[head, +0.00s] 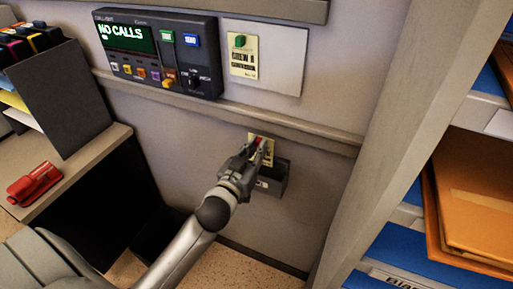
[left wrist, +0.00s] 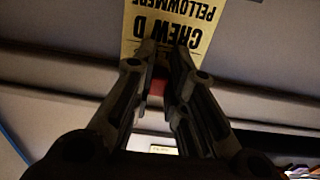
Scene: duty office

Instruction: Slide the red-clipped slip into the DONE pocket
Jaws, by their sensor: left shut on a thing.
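My left gripper (head: 256,150) is shut on the red-clipped slip (head: 268,154), close to the wall. The slip is pale yellow, and its red clip (head: 258,143) shows at the fingertips. In the left wrist view the slip (left wrist: 165,45) hangs beyond the fingers, with "CREW D" printed upside down, and the red clip (left wrist: 157,87) sits between the fingers. A dark wall pocket (head: 272,183) is right at the slip's lower part. I cannot tell whether the slip's lower edge is inside it. The pocket's label is too small to read. My right gripper is not in view.
A white board (head: 280,62) above holds a green-clipped slip (head: 243,58). A call panel (head: 160,52) reads "NO CALLS". A wall rail (head: 310,133) runs above the pocket. A shelf with orange folders (head: 480,215) stands right. A red stapler (head: 35,183) lies on the left desk.

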